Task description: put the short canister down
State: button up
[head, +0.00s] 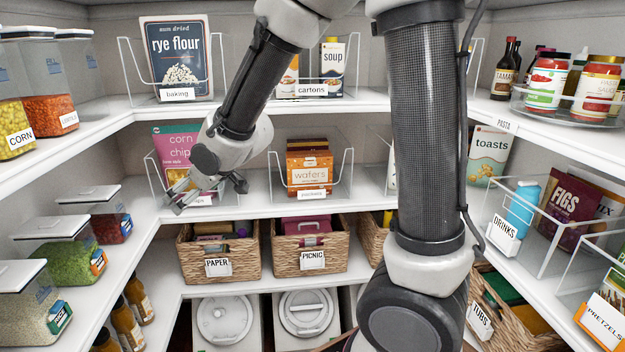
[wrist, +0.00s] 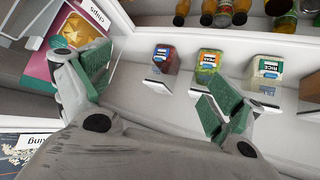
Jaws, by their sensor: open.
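Several short clear canisters with grey lids stand on the left middle shelf: one with dark red contents (head: 112,226), one with green contents (head: 68,262) and one with pale contents (head: 30,310). They stand in a row in the wrist view: red (wrist: 163,60), green (wrist: 208,62) and pale, labelled rice (wrist: 266,70). I cannot tell which one the task means. My gripper (head: 208,196) is open in front of the chips bin, to the right of the canisters and apart from them. In the wrist view, nothing is between its fingers (wrist: 158,94).
A pink corn chips bag (head: 175,143) stands in a bin close behind my gripper. Taller canisters, corn (head: 14,115) and lentils (head: 55,110), stand on the shelf above. Baskets (head: 218,258) sit below. Bare shelf (head: 150,222) lies right of the red canister.

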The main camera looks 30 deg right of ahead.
jog(key=s+d+r+m+h, duration=0.1)
jog(key=s+d+r+m, duration=0.15)
jog(key=d, duration=0.45)
jog(key=s+d+r+m+h, duration=0.1)
jog(key=s+d+r+h, duration=0.2)
jog(key=d, duration=0.5)
jog(key=s+d+m+g, duration=0.1)
jog(key=s+d, duration=0.3)
jog(key=s, duration=0.3)
jog(key=s+d+r+m+g, duration=0.1)
jog(key=s+d, duration=0.3)
jog(key=s, duration=0.3)
jog(key=s+d+r+m+g+h, duration=0.1)
jog(key=s+d+m+g, duration=0.1)
jog(key=s+d, duration=0.2)
jog(key=s, duration=0.3)
jog(key=shift+s, duration=0.4)
